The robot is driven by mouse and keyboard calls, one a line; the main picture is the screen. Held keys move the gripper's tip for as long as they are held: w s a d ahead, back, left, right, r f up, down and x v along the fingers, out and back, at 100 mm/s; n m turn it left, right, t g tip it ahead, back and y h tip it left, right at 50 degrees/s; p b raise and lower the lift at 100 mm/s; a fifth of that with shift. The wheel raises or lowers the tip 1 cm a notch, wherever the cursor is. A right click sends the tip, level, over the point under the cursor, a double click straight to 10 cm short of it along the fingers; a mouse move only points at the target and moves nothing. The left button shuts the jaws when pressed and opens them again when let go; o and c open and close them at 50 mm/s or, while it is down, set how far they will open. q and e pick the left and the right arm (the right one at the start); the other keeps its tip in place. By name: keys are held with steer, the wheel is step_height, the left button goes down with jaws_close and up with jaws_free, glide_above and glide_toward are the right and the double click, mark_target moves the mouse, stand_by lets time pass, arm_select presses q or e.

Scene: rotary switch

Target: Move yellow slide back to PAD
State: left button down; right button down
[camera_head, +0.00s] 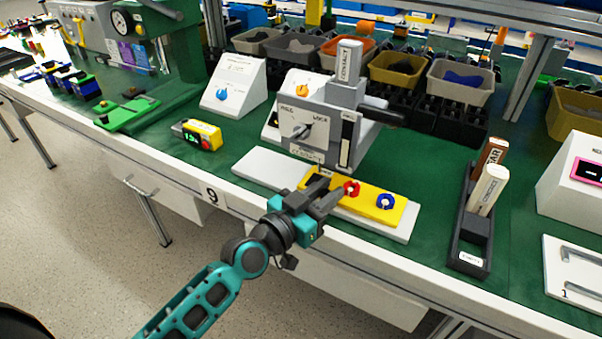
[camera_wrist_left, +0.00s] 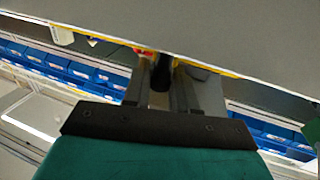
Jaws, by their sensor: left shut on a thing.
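The yellow slide (camera_head: 363,206) lies on a long white rail (camera_head: 262,168) in front of the grey press fixture (camera_head: 348,132). It carries a red ring (camera_head: 352,188) and a blue ring (camera_head: 386,201). The slide sits toward the right part of the rail, and its left end is partly under my gripper. My left gripper (camera_head: 322,192) is at this left end, shut on a dark handle. In the left wrist view the dark handle (camera_wrist_left: 161,74) stands between the fingers, with a thin yellow edge behind. I cannot read a PAD label. My right gripper is not in view.
A dial sits on the fixture's front, and a CONTACT block (camera_head: 348,62) stands on top. A yellow-black timer (camera_head: 198,134) lies left of the rail. A black holder (camera_head: 472,225) with upright blocks stands to the right. The rail's left part is bare.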

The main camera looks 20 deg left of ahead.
arm_select(q)
steer(key=shift+s+d, duration=0.1)
steer(key=shift+d, duration=0.4)
steer(key=c, duration=1)
jaws_free()
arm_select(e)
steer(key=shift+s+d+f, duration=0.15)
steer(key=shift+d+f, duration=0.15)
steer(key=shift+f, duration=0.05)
arm_select(q)
steer(key=shift+a, duration=0.1)
steer(key=shift+s+a, duration=0.1)
steer(key=shift+s, duration=0.1)
steer(key=shift+v, duration=6.15)
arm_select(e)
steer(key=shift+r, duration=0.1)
